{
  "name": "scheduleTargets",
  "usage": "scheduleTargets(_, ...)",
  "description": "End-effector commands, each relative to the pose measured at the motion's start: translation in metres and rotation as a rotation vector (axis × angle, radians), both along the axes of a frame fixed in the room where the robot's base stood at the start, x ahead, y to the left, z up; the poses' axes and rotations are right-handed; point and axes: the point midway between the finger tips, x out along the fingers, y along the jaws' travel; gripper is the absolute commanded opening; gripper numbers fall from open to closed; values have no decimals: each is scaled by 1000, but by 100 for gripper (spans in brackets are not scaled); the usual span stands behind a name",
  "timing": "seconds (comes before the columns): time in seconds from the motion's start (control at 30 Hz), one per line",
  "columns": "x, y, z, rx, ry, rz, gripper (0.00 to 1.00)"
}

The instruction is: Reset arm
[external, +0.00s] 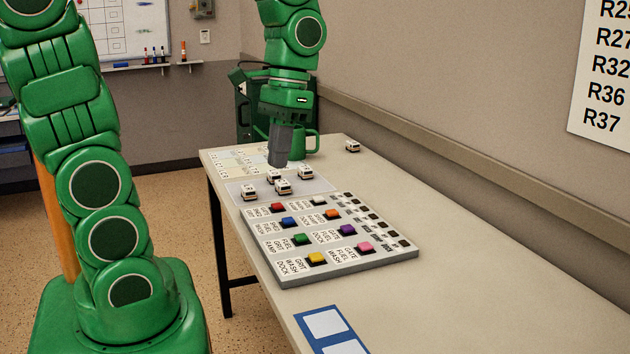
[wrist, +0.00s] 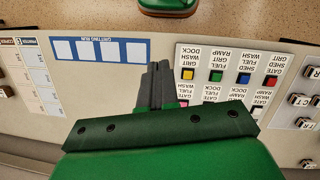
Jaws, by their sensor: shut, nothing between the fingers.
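A button board (external: 330,240) with coloured buttons lies on the table. Several white toy vans (external: 249,192) stand behind it, and another van (external: 352,146) is near the wall. A blue card (external: 325,330) lies at the front. The table's right side is clear.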

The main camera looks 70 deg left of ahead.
Motion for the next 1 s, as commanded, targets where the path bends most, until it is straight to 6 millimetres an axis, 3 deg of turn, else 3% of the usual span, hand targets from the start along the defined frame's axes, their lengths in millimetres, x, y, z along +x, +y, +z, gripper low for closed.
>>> scheduleTargets(0.2,-53,-7,12,90,42,-133,0)
scheduleTargets(0.5,-96,-39,1,72,-23,-198,0)
scheduleTargets(0.67,-109,-47,-4,66,-40,-217,0)
scheduleTargets(1.0,-110,-47,-4,65,-42,-217,0)
